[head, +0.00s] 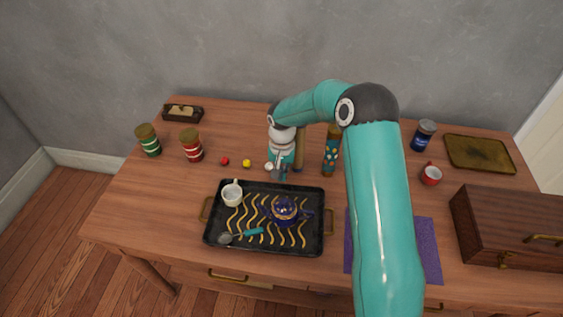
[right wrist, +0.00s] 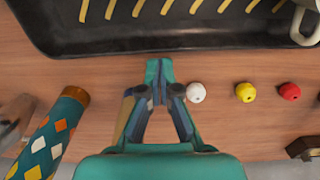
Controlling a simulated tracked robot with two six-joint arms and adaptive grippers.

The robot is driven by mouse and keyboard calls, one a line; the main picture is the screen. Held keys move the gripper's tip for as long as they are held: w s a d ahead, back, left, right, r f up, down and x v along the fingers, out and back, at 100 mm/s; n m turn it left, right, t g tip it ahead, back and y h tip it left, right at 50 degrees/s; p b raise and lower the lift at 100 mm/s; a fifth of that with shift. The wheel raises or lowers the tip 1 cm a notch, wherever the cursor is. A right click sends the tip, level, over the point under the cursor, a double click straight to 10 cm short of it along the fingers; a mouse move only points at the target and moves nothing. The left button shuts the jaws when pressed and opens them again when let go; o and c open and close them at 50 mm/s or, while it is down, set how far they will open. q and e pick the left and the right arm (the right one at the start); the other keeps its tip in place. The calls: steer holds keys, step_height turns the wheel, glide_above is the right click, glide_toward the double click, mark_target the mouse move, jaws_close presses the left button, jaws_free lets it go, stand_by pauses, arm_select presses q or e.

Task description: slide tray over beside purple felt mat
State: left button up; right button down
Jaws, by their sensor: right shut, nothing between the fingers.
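A black tray (head: 214,236) with wavy yellow stripes and brass side handles lies on the table, left of the purple felt mat (head: 427,248). On it are a white cup (head: 232,194), a dark blue teapot (head: 285,210) and a teal-handled strainer or scoop (head: 240,235). My right arm covers part of the mat. My right gripper (head: 281,172) is shut and empty, just behind the tray's far edge. In the right wrist view, its closed tips (right wrist: 157,70) point at the tray's long wall (right wrist: 160,45), with a small gap apparent. My left gripper is not in view.
White, yellow and red balls (head: 247,163) lie behind the tray, beside my gripper. A wooden chest (head: 510,225) and red cup (head: 431,175) are at right.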

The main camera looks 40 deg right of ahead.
mark_target(281, 186)
steer(key=shift+f, duration=1.15)
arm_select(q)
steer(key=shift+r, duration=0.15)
arm_select(e)
steer(key=shift+s+a+f, duration=0.1)
steer(key=shift+a, duration=0.05)
steer(key=shift+s+a+b, duration=0.6)
steer(key=shift+a+b, duration=0.05)
steer(key=shift+b, duration=0.3)
steer(key=shift+s+a, duration=0.1)
steer(key=shift+s, duration=0.1)
steer(key=shift+w, duration=0.15)
arm_select(q)
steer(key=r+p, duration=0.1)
steer(key=p, duration=0.1)
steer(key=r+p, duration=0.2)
steer(key=p, duration=0.1)
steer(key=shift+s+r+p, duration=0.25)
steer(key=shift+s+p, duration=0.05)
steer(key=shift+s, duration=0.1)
arm_select(e)
step_height(281, 186, up, 10)
